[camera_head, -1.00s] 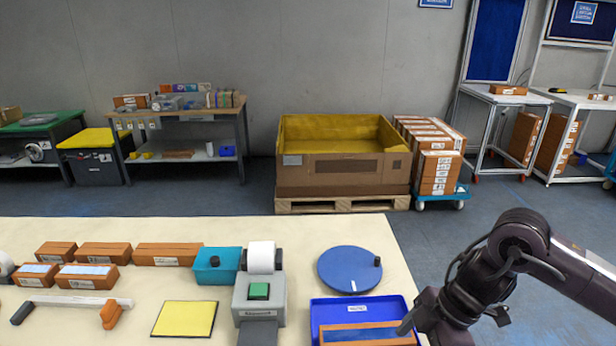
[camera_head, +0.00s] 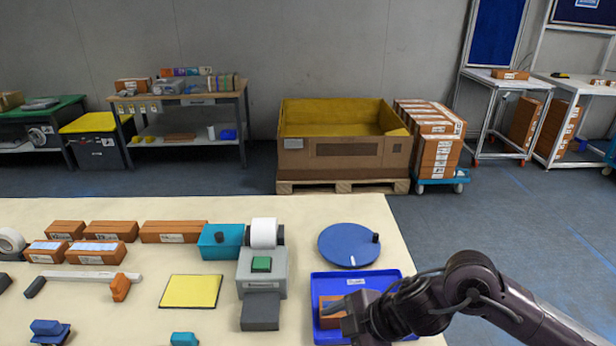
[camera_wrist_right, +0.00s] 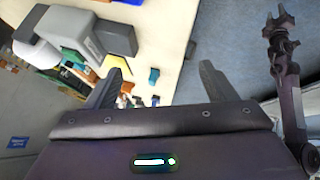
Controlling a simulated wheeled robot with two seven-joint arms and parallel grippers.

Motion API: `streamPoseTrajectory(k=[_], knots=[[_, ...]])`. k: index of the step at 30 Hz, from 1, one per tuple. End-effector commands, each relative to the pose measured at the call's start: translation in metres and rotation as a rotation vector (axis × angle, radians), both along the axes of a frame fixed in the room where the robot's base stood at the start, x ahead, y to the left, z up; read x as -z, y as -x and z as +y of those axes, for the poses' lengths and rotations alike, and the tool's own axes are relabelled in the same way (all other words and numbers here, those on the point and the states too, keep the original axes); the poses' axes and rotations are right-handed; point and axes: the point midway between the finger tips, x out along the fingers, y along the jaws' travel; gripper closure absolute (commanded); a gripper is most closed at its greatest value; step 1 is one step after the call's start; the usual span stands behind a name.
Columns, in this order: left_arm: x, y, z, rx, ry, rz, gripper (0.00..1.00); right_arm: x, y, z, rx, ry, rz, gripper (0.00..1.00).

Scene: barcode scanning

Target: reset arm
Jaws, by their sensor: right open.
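My right arm comes in from the lower right of the head view. Its gripper (camera_head: 345,306) is over the blue tray (camera_head: 385,282) at the table's front right. A brown box (camera_head: 328,318) in the tray is partly hidden by the gripper. In the right wrist view the two fingers (camera_wrist_right: 158,88) stand wide apart with nothing between them. My left arm does not show in the head view. A dark arm with a claw-like end (camera_wrist_right: 280,22), likely my left one, stands at the right of the wrist view; its jaws are too small to judge.
On the cream table (camera_head: 350,212) are a grey device with a white roll (camera_head: 263,270), a blue disc (camera_head: 349,244), a yellow pad (camera_head: 191,291), a teal bin (camera_head: 220,242) and several brown boxes (camera_head: 174,231). Floor right of the table (camera_head: 520,235) is clear.

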Motion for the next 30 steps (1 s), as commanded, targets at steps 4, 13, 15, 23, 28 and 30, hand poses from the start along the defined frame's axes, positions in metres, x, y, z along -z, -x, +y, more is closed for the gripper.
streamPoseTrajectory(k=[4, 13, 15, 23, 28, 30], knots=[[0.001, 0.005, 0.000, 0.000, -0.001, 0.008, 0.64, -0.012, 0.004, 0.052, 0.082, -0.148, -0.107, 0.22], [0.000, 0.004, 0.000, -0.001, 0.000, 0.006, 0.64, -0.037, -0.009, 0.036, 0.655, -0.314, -0.134, 0.22], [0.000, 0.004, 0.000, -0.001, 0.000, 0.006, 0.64, -0.026, -0.005, 0.008, 0.822, -0.295, -0.076, 0.22], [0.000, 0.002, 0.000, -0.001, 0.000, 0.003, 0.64, 0.025, 0.044, -0.082, 1.256, -0.144, 0.185, 0.22], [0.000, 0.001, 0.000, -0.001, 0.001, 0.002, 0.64, 0.050, 0.086, -0.118, 1.422, -0.048, 0.343, 0.22], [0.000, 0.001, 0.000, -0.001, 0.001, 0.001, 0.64, 0.058, 0.104, -0.130, 1.478, -0.011, 0.405, 0.22]])
